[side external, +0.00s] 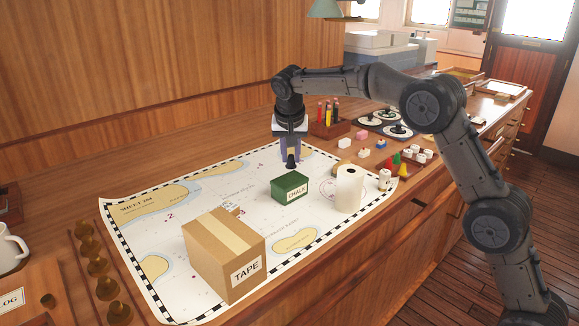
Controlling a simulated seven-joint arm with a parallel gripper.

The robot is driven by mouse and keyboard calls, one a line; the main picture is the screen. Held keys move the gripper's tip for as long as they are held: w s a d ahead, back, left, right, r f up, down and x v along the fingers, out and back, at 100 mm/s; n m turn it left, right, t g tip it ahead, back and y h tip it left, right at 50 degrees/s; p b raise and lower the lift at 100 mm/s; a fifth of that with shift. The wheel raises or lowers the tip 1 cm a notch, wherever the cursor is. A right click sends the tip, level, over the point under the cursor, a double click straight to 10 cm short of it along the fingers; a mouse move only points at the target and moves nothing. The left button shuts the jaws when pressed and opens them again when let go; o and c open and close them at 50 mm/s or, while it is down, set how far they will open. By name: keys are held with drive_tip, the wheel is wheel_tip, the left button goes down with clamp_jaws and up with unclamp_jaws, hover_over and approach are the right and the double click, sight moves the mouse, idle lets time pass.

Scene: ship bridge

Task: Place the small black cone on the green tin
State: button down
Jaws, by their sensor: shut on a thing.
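My gripper (291,152) points down above the chart and is shut on the small black cone (291,163). The cone is upright between the fingertips. The green tin (289,188), labelled CHALK, stands on the chart just below the cone in the picture. A small gap shows between the cone's base and the tin's top. From this one view I cannot tell whether the cone is directly over the tin or behind it.
A cardboard TAPE box (223,254) stands front left of the tin on the chart (190,217). A white paper roll (348,189) stands close on the tin's right. Small coloured cones (396,161) and a pencil holder (327,127) are farther back and right.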

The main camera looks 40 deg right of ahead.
sight(289, 162)
drive_tip(key=shift+w+f, duration=0.15)
drive_tip(key=shift+f, duration=0.8)
drive_tip(key=shift+w+f, duration=0.15)
drive_tip(key=shift+f, duration=0.8)
drive_tip(key=shift+f, duration=0.1)
drive_tip(key=c, duration=0.7)
unclamp_jaws()
drive_tip(key=v, duration=1.2)
drive_tip(key=s+r+n+y, duration=0.1)
drive_tip(key=s+r+n, duration=0.1)
drive_tip(key=s+r, duration=0.35)
drive_tip(key=s+d+n+t, duration=0.1)
drive_tip(key=s+n, duration=0.1)
drive_tip(key=s, duration=1.1)
drive_tip(key=s+f+n, duration=0.1)
drive_tip(key=s+f, duration=0.2)
drive_tip(key=s, duration=0.4)
drive_tip(key=s+f+n+t+y, duration=0.1)
drive_tip(key=s+f+n, duration=0.1)
drive_tip(key=s+f, duration=0.2)
drive_tip(key=s+a+f+n+y, duration=0.1)
drive_tip(key=s+f, duration=0.3)
drive_tip(key=s, duration=0.6)
drive_tip(key=shift+n, duration=0.5)
